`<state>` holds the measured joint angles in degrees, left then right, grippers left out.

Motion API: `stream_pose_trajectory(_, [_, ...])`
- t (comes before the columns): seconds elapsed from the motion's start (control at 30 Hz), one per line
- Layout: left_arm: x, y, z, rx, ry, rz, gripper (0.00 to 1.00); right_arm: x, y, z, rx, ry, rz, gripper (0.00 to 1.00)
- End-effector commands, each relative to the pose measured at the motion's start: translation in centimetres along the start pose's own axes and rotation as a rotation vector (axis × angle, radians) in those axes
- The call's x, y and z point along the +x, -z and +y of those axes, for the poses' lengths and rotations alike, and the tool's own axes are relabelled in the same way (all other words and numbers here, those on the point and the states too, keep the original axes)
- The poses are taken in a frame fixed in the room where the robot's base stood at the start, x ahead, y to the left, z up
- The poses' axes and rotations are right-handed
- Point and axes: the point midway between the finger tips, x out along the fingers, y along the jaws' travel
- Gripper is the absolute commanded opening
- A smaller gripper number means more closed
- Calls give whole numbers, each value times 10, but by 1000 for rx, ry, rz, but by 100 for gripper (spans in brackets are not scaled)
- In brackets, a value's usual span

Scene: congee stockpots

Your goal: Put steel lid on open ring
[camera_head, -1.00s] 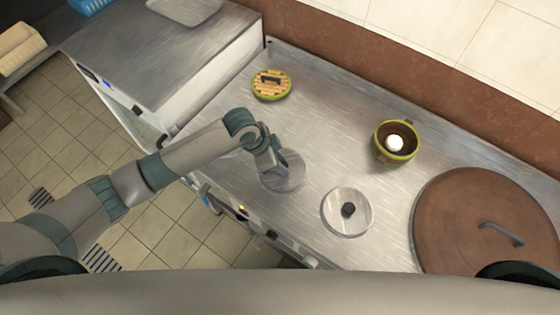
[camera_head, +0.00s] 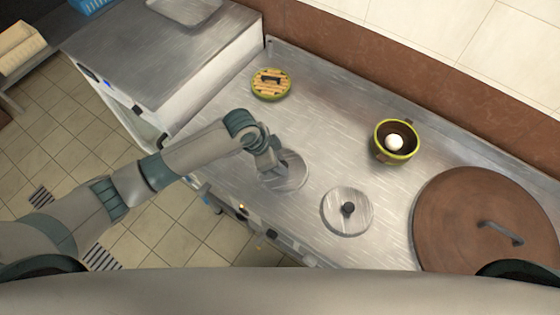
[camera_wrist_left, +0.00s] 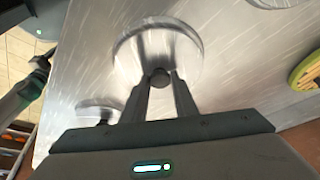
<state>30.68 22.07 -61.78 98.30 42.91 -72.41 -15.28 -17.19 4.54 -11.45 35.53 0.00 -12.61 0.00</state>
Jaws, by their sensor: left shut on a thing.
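A round steel lid (camera_head: 291,172) is under my left gripper (camera_head: 274,172) in the head view, partly hidden by it. In the left wrist view my left gripper (camera_wrist_left: 160,82) is shut on the dark knob of this steel lid (camera_wrist_left: 188,48). I cannot tell whether the lid touches the counter. A second steel lid (camera_head: 335,213) with a black knob lies to the right. In the left wrist view a round steel edge (camera_wrist_left: 276,3) shows at the top; I cannot tell whether it is the open ring. My right gripper is not in view.
The steel counter (camera_head: 325,125) has free room behind the lids. A green-rimmed wooden-slatted lid (camera_head: 271,84) lies at the back left. A green-rimmed bowl (camera_head: 380,145) with a white ball stands behind the second lid. A large brown lid (camera_head: 455,220) fills the right side.

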Motion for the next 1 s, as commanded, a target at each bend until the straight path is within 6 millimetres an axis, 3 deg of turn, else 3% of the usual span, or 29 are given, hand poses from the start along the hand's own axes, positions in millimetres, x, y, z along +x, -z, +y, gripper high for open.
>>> stream_pose_trajectory(0.4, [7, -3, 0, 0, 0, 0, 2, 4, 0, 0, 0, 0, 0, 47])
stream_pose_trajectory(0.43, [6, -2, 0, 0, 0, 0, 31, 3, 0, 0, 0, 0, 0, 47])
stream_pose_trajectory(0.47, [6, -2, 0, 0, 0, 1, 34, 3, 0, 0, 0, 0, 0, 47])
stream_pose_trajectory(0.77, [6, -2, 0, 0, 0, 0, 34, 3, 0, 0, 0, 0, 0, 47])
stream_pose_trajectory(1.0, [-6, -1, 0, 0, 0, 0, 34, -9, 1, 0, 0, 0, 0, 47])
